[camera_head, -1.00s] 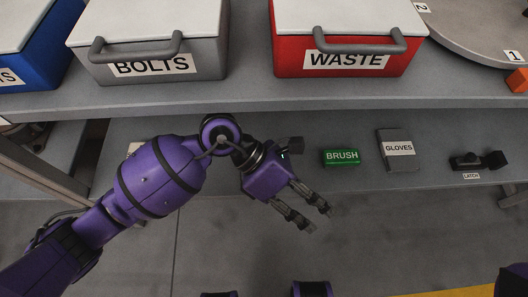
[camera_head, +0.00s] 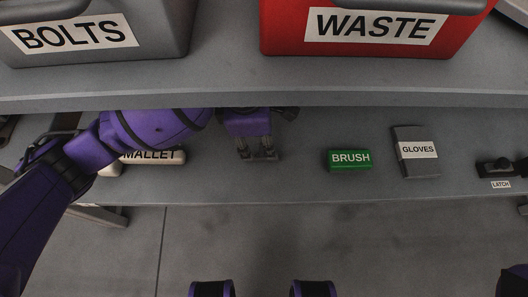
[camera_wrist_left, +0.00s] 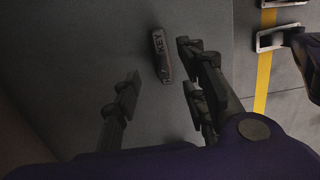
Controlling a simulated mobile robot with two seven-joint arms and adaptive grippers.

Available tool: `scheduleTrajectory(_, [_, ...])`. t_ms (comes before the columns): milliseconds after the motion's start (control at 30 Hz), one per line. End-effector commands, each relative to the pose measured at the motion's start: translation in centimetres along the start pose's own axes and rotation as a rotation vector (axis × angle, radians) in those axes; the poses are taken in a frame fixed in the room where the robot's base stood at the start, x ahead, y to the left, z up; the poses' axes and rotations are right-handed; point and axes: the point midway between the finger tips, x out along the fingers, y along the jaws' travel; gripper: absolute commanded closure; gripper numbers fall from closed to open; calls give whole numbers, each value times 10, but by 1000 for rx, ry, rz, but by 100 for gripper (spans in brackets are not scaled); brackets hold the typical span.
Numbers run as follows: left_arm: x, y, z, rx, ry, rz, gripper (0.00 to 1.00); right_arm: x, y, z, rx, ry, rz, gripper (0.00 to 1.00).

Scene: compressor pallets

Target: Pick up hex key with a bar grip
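A small dark block with a "KEY" label (camera_wrist_left: 160,55), which I take to be the hex key, lies on the lower shelf in the left wrist view. I cannot make it out in the head view. My left gripper (camera_head: 257,152) reaches over the lower shelf, between the mallet and the brush. In the left wrist view my left gripper (camera_wrist_left: 160,88) is open and empty. The key block lies beyond the gap between its fingers, closer to the right-hand fingers; whether any finger touches it I cannot tell. My right gripper is not in view.
The lower shelf (camera_head: 290,185) also holds a mallet (camera_head: 168,157) partly behind my left arm, a green brush block (camera_head: 349,160), gloves (camera_head: 415,150) and a latch (camera_head: 497,168). The upper shelf (camera_head: 230,82) overhangs close above, with a bolts bin (camera_head: 165,35) and a red waste bin (camera_head: 375,48).

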Motion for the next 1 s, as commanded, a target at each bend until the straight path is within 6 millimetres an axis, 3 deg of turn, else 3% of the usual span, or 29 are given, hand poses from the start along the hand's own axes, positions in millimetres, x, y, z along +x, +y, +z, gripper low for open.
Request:
scheduleTrajectory(433, [59, -5, 1, -1, -2, -5, 61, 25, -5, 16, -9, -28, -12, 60])
scheduleTrajectory(700, [60, -4, 1, 0, -2, 0, 61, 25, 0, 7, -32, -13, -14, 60])
scheduleTrajectory(1000, [60, -4, 1, 0, -2, 0, 100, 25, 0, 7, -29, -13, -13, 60])
